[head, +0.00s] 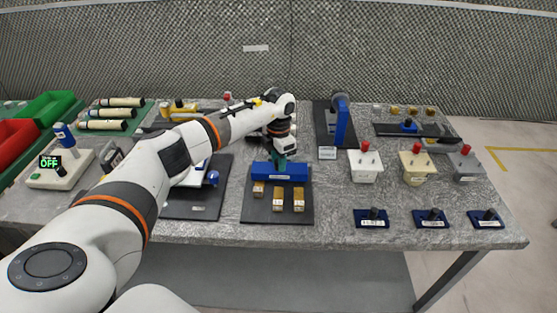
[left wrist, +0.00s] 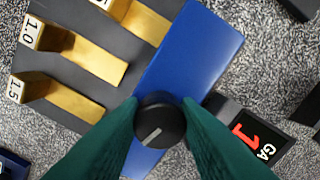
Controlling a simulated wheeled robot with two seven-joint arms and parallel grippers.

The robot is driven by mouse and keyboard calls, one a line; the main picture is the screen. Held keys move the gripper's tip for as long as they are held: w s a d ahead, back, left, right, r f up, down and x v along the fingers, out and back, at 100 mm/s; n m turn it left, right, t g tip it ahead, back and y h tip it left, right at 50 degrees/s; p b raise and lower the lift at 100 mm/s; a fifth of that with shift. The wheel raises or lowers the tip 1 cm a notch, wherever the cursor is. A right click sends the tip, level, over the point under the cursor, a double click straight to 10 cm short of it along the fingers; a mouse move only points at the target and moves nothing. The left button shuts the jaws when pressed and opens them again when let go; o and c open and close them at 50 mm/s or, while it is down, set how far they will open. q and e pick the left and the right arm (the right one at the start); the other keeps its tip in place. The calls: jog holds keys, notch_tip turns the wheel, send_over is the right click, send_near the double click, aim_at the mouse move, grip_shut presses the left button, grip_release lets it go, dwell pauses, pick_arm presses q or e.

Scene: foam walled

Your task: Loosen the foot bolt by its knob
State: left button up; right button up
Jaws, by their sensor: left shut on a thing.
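The knob (left wrist: 160,120) is round and black with a pale line across its top, seen from above in the left wrist view. It sits over the near end of a blue bar (left wrist: 195,50), which also shows in the head view (head: 290,172). My left gripper (left wrist: 161,117) has its green fingers on both sides of the knob and is shut on it. In the head view the left gripper (head: 281,153) points down at the bar and hides the knob. The bolt shaft below the knob is hidden. My right gripper is not in view.
Brass blocks (left wrist: 70,55), labelled 1.0 and 1.5 among others, lie beside the bar on a dark plate (head: 250,212). A dark gauge (left wrist: 262,135) with red digits is right of the knob. A blue upright (head: 342,122) and switch boxes (head: 365,163) stand to the right.

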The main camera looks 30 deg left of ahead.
pick_arm(q)
jog(key=n, duration=0.4)
jog(key=shift+r+n, duration=0.1)
jog(key=shift+n, duration=0.2)
jog(key=n+p, duration=0.1)
jog(key=n, duration=0.3)
jog(key=shift+d+n, duration=0.1)
jog(key=shift+n, duration=0.2)
jog(key=n+p, duration=0.1)
jog(key=n, duration=0.3)
jog(key=shift+w+d+n+p, duration=0.1)
jog(key=shift+n+p, duration=0.6)
jog(key=shift+n, duration=1.8)
jog(key=o, duration=1)
